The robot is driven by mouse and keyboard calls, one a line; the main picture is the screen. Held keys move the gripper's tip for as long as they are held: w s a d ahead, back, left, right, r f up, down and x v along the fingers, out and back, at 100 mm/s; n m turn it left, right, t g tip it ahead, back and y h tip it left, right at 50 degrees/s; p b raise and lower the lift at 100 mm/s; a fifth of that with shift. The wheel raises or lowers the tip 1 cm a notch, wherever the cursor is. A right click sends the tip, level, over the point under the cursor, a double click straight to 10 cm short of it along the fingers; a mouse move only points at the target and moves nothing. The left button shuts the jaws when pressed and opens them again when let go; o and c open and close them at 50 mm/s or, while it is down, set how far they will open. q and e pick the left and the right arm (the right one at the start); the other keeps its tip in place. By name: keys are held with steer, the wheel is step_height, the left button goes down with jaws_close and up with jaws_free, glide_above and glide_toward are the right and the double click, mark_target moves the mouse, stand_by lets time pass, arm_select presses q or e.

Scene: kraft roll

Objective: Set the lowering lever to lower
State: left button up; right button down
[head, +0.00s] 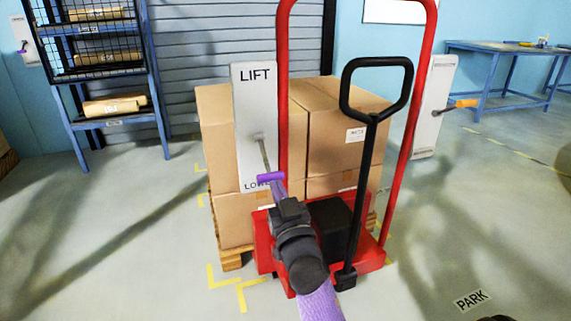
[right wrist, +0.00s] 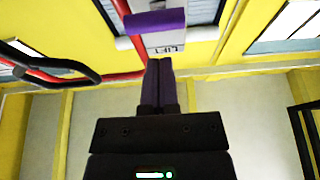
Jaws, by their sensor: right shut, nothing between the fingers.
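The lowering lever's purple handle (head: 270,177) sits at the end of a thin metal stem (head: 263,153) on a pale plate (head: 254,100) marked LIFT at the top. The stem slants down, and the handle is beside the partly covered lower word, which begins "LOW". My right gripper (head: 277,188) is shut and empty, its tips just below the handle. The right wrist view shows the shut fingers (right wrist: 158,66) pointing at the plate (right wrist: 164,43), with the purple handle (right wrist: 155,22) beyond them. I cannot tell whether they touch it. My left gripper is not in view.
The red pallet truck (head: 414,90) has a black tow handle (head: 376,61) right of my arm. Cartons (head: 340,110) stand on a pallet behind it. A blue rack (head: 115,122) stands left; floor is clear at front left.

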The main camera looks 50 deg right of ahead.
step_height(320, 180, down, 6)
steer(key=s, duration=0.1)
steer(key=shift+s+a, duration=0.25)
steer(key=shift+a, duration=0.15)
